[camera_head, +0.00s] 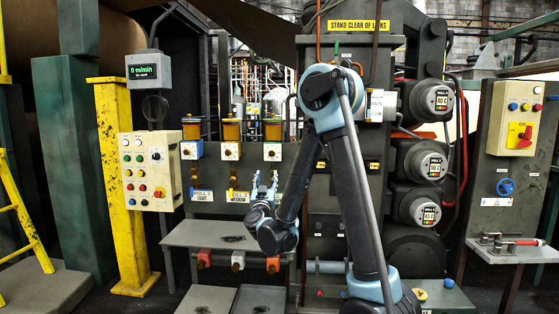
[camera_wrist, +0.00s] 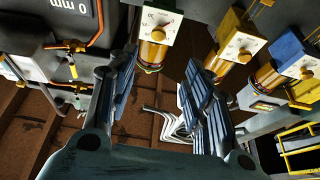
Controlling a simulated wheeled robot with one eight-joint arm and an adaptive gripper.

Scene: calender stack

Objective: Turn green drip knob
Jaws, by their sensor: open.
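Three amber drip oilers with pale dial plates hang in a row on the grey panel in the head view. The right one (camera_head: 272,132) is above my gripper (camera_head: 266,177).
A button box (camera_head: 149,171) and a yellow post (camera_head: 121,185) stand at the left. Grey shelves jut out below the oilers, with several red and white fittings under the upper one (camera_head: 216,234).

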